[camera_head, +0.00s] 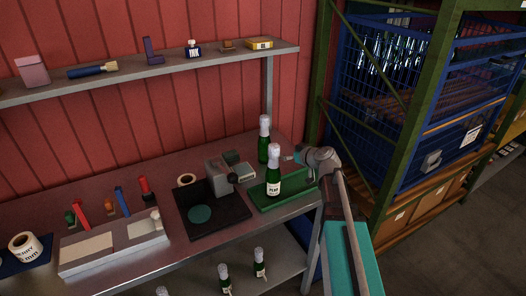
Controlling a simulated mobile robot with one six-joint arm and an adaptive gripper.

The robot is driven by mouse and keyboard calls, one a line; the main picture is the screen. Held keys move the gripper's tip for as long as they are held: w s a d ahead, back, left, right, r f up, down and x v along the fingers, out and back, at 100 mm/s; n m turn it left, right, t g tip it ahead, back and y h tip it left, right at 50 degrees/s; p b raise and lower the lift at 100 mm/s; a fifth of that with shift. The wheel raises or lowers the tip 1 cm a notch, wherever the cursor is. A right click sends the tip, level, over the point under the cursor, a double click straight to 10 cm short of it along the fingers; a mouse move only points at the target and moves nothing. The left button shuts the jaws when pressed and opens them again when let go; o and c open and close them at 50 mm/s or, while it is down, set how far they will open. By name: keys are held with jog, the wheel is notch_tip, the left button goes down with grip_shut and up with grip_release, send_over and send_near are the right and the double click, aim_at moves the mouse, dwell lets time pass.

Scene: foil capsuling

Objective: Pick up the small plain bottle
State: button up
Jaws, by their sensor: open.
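My gripper (289,157) reaches in from the right over the green tray (298,193). Its open jaws point left, near two green bottles with white tops. The front bottle (273,176) stands upright on the tray and has a white label. The rear bottle (263,146) stands upright behind it, and no label shows on its visible part. Its base is partly hidden by the front bottle. I see nothing between the jaws. Smaller green bottles (259,265) stand on the shelf below the bench. I cannot tell for sure which bottle is the small plain one.
A grey device (228,178) on a black mat (225,216) stands left of the tray. A grey tool holder (115,246) and a label roll (24,245) are farther left. A shelf (120,74) runs above. A green rack post (409,118) stands to the right.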

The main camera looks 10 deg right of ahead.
jog(key=shift+f+b, duration=1.8)
jog(key=shift+f, duration=0.6)
jog(key=shift+w+r, duration=0.1)
